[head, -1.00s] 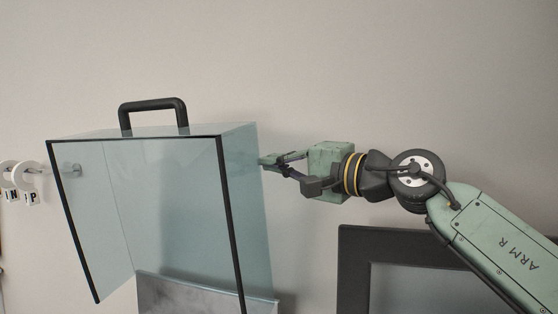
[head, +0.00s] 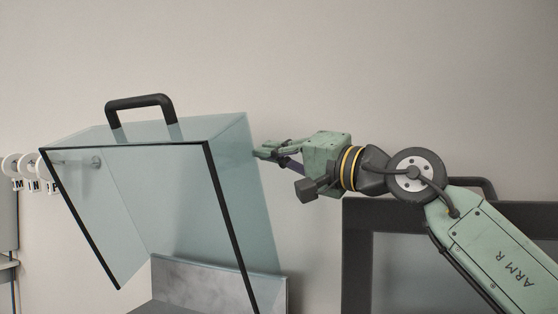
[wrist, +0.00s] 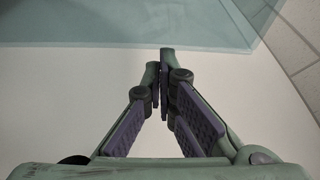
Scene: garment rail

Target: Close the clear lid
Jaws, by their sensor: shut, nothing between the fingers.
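The clear lid (head: 130,195) is a tinted see-through box shape with dark edge strips and a black handle (head: 141,103) on top. It stands raised and tilted at the left in the head view, above a grey marbled block (head: 218,281). My gripper (head: 258,153) is at the lid's right side, its fingertips against or very close to the right panel; contact is not certain. In the wrist view my gripper (wrist: 163,55) has its fingers together and empty, with the tips at the edge of the lid's clear panel (wrist: 110,22).
A dark-framed panel (head: 362,250) stands at the lower right, behind my arm. White ring tags with letters (head: 27,170) hang at the far left. A pale wall fills the background, with free room above the lid.

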